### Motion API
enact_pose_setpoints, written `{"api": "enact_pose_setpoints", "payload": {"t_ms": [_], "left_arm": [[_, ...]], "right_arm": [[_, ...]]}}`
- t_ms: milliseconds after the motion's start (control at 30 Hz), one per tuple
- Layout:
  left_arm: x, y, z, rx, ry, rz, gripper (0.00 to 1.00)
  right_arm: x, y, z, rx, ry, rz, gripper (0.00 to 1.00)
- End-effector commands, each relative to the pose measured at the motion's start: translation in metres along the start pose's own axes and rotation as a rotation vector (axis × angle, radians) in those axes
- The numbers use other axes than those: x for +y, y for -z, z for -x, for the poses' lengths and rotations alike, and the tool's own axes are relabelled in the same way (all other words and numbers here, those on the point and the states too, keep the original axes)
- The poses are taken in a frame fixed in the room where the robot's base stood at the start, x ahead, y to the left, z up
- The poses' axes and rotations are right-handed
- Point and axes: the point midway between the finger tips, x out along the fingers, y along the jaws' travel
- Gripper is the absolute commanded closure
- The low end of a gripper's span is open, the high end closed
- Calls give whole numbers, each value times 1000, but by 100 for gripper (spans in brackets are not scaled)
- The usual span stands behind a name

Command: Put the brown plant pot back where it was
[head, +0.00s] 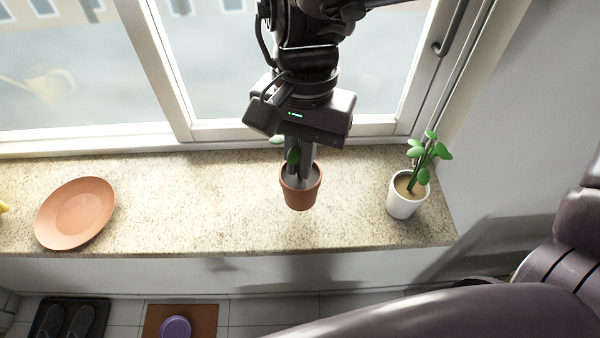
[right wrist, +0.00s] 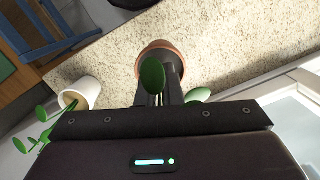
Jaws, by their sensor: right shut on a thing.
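The brown plant pot (head: 301,195) is upright over the stone windowsill, near the middle of the head view; I cannot tell whether it touches the sill. Its green leaves show beside my fingers. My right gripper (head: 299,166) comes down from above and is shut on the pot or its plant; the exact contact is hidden. In the right wrist view the pot's rim (right wrist: 160,52) and a leaf show in front of the fingers (right wrist: 160,92). My left gripper is not in view.
A white pot (head: 405,205) with a green plant stands on the sill to the right. An orange plate (head: 75,213) lies at the left. The sill (head: 180,205) is clear between plate and brown pot. The window is behind; dark slippers (head: 68,320) lie on the floor below.

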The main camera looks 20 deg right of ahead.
Motion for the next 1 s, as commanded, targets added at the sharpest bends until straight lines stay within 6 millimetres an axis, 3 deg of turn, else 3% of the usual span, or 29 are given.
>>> {"api": "enact_pose_setpoints", "payload": {"t_ms": [300,700,733,867,1000], "left_arm": [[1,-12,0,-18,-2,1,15],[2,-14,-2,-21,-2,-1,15],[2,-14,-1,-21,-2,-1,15],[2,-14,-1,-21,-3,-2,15],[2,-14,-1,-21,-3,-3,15]], "right_arm": [[0,4,-40,-1,0,1,100],[0,5,-45,-2,0,0,100],[0,5,-44,-1,0,0,90],[0,5,-44,-1,0,0,73],[0,5,-44,-1,0,0,72]]}}
